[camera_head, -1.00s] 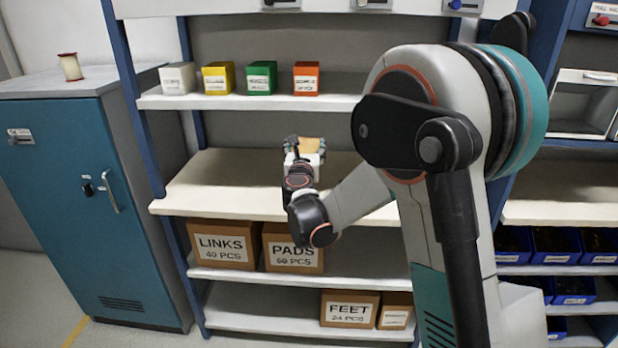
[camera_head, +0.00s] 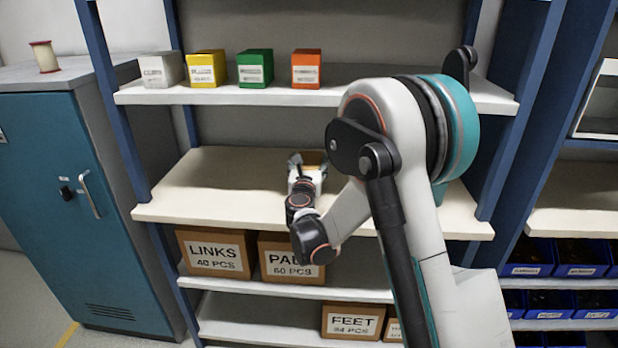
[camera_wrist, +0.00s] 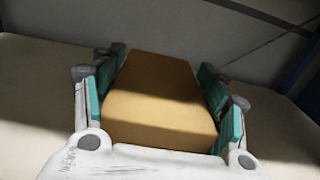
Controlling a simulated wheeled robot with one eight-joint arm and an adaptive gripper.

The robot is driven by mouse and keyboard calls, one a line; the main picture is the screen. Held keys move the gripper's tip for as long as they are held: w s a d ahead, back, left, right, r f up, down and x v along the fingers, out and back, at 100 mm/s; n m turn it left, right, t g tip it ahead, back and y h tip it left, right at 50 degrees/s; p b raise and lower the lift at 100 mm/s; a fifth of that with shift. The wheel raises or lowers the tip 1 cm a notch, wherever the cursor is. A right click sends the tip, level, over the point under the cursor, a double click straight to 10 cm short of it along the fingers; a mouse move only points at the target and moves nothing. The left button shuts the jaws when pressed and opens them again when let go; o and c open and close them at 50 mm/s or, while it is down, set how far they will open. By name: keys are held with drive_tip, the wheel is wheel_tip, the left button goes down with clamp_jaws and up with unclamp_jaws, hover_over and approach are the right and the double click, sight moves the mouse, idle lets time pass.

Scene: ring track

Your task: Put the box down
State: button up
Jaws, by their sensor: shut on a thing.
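A plain tan box (camera_wrist: 160,100) is between the two teal-padded fingers of my gripper (camera_wrist: 160,85) in the wrist view. The fingers press along its left and right sides. In the head view my gripper (camera_head: 308,165) is over the middle shelf (camera_head: 225,185), and only a small part of the box (camera_head: 313,157) shows behind it. The wrist view shows the pale shelf surface beside and below the box. I cannot tell whether the box touches the shelf.
The upper shelf (camera_head: 375,98) holds a white bin, a yellow bin (camera_head: 206,69), a green bin (camera_head: 255,68) and an orange bin (camera_head: 306,69). LINKS (camera_head: 215,252) and PADS (camera_head: 290,260) cartons sit below. The middle shelf is bare left and right of my gripper. Blue posts (camera_head: 113,110) bound it.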

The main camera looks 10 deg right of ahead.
wheel_tip(320, 180, down, 4)
drive_tip(key=shift+r+b, duration=0.2)
drive_tip(key=shift+b, duration=0.5)
drive_tip(key=shift+r, duration=0.1)
drive_tip(key=o, duration=1.4)
drive_tip(key=shift+o, duration=0.2)
